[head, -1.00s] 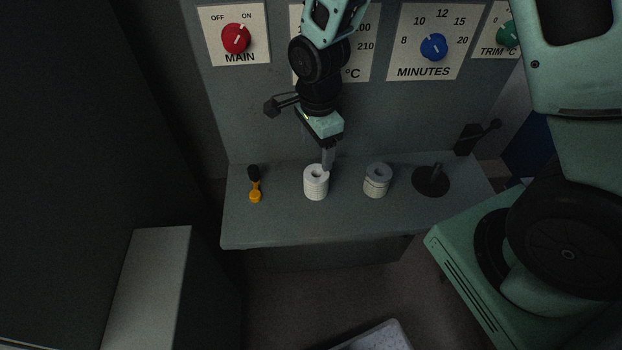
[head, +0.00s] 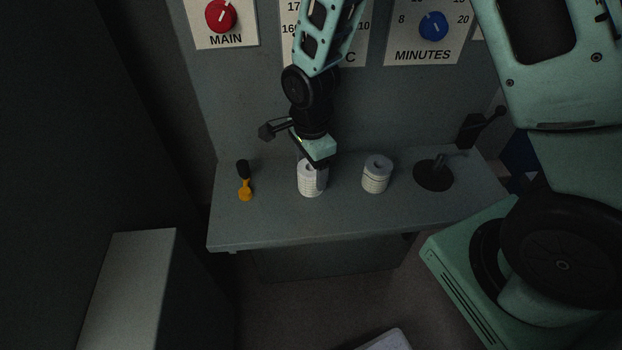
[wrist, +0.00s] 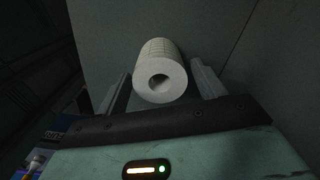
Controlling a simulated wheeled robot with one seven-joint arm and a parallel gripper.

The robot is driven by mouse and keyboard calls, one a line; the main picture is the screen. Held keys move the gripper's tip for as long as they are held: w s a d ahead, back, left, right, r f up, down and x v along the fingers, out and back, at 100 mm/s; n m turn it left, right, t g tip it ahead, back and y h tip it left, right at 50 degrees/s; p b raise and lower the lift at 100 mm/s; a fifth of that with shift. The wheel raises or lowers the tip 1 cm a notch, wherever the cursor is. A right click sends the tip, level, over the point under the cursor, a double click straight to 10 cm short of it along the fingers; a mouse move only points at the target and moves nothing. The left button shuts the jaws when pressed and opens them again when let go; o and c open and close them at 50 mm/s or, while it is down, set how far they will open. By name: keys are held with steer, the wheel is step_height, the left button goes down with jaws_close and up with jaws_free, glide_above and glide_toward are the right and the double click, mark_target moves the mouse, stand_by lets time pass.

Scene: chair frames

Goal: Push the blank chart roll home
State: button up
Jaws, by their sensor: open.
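Two white chart rolls stand upright on the grey shelf. The left roll (head: 306,184) carries a printed grid. The right roll (head: 376,178) looks plainer, with a dark line around it. My gripper (head: 315,174) points down over the left roll, open, with its fingers beside it. In the wrist view the gridded roll (wrist: 161,80) sits between the two spread fingers, its hollow core facing the camera; I see no clear grip on it. A dark round disc (head: 433,176) with a short spindle is at the shelf's right.
A yellow and black handled tool (head: 245,181) stands at the shelf's left. The panel behind has a red MAIN knob (head: 221,15) and a blue MINUTES knob (head: 433,25). A dark lever (head: 472,128) projects at the right. The shelf's front strip (head: 330,226) is clear.

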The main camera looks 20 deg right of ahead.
steer(key=c, duration=0.7)
step_height(320, 180, up, 9)
steer(key=p, duration=0.7)
steer(key=shift+r, duration=0.2)
